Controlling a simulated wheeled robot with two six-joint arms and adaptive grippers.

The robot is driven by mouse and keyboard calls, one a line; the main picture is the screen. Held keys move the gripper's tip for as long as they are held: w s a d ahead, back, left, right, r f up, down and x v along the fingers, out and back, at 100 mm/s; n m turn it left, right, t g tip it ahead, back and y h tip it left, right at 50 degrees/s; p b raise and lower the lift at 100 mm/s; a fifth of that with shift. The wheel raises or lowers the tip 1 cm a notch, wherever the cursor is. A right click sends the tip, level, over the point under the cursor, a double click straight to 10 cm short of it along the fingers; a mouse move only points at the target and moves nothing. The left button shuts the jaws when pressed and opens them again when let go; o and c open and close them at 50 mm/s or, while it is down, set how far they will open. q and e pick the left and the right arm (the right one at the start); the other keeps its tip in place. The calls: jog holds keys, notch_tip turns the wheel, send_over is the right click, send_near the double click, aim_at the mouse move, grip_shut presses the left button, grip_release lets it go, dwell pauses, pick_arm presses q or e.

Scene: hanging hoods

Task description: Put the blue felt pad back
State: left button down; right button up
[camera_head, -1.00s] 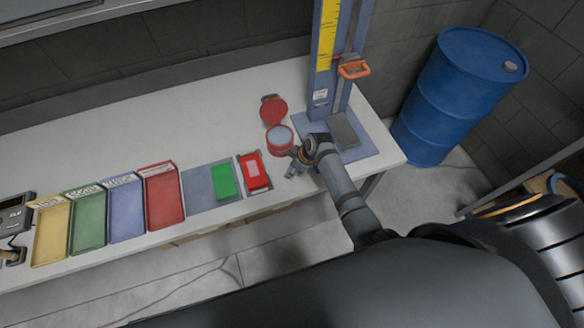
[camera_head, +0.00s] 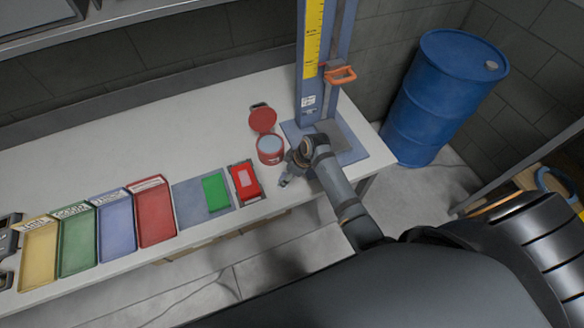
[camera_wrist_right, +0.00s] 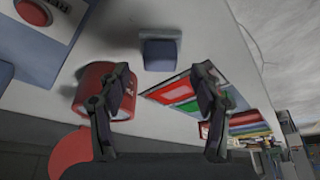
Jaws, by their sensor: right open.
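A small dark blue block (camera_wrist_right: 159,54) sits on the white table in the right wrist view, beyond my fingertips. It looks like the blue felt pad, though I cannot be sure. In the head view my arm seems to hide it. My right gripper (camera_wrist_right: 160,98) is open and empty, its fingers on either side of the view, apart from the block. In the head view, the right gripper (camera_head: 286,179) is low over the table's front edge. My left gripper is not in view.
Several coloured trays (camera_head: 153,218) stand farther left. A blue press stand (camera_head: 310,60) rises at right. The back table is clear.

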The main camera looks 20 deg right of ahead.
jog(key=v, duration=0.8)
jog(key=shift+r, duration=0.2)
jog(key=shift+s, duration=0.15)
